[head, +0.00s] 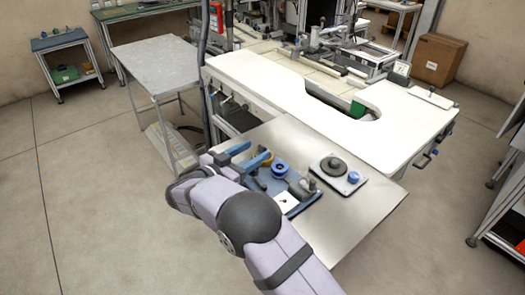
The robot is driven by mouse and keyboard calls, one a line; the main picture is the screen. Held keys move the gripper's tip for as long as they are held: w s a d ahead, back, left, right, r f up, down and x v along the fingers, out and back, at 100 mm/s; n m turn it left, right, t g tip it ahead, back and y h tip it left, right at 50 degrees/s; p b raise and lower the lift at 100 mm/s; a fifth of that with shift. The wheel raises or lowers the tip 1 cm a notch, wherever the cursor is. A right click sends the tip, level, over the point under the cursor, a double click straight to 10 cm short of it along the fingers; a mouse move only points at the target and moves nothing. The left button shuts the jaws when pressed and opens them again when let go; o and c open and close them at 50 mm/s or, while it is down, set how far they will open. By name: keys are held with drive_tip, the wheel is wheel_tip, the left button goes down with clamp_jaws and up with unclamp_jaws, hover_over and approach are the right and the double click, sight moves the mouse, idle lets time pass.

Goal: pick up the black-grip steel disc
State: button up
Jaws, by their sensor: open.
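The black-grip steel disc (334,167) appears as a round, flat grey disc with a dark raised centre. It lies on a pale plate on the right part of the steel side table. My gripper (247,154) is at the left of that table, with blue fingers apart and nothing seen between them. It is well to the left of the disc, with a blue tray between them in the picture. My forearm covers the table's near left part, and the fingertips are small in this view.
The blue tray (304,206) holds a blue reel (280,170), grey metal parts and a white card. A blue knob (353,177) sits beside the disc. The white worktop (300,115) lies behind. Bare steel (345,215) is free in front of the disc.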

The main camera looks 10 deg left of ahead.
sight(261, 147)
drive_tip(key=p+x, duration=0.1)
drive_tip(key=x, duration=0.2)
drive_tip(key=shift+d+r, duration=0.1)
drive_tip(key=shift+d, duration=0.2)
drive_tip(key=shift+w+d+p, duration=0.25)
drive_tip(key=shift+w+p, duration=0.1)
drive_tip(key=shift+w, duration=0.2)
drive_tip(key=c, duration=1.2)
drive_tip(key=shift+c, duration=0.2)
clamp_jaws()
